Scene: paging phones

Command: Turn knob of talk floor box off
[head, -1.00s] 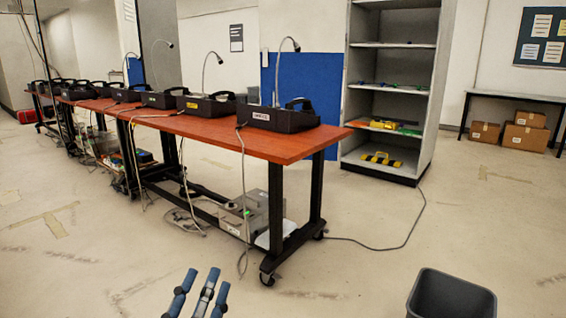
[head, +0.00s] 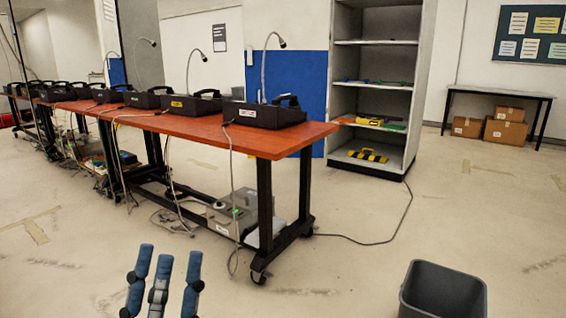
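A grey box (head: 230,213) with a small green light sits low under the near end of the long table. I cannot make out a knob or read its label from here. Cables hang down beside it, and a table leg stands just to its right. My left gripper (head: 165,258) shows at the bottom, left of centre. Its blue fingers point up and stand apart with nothing between them. It is well short of the box and touches nothing. My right gripper is not in view.
The long table (head: 293,140) carries several black paging phones, the nearest (head: 262,115) with a gooseneck microphone. A dark bin (head: 442,292) stands at the front right. A cable (head: 380,241) runs over the floor to the shelf (head: 375,103). The floor between the gripper and table is clear.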

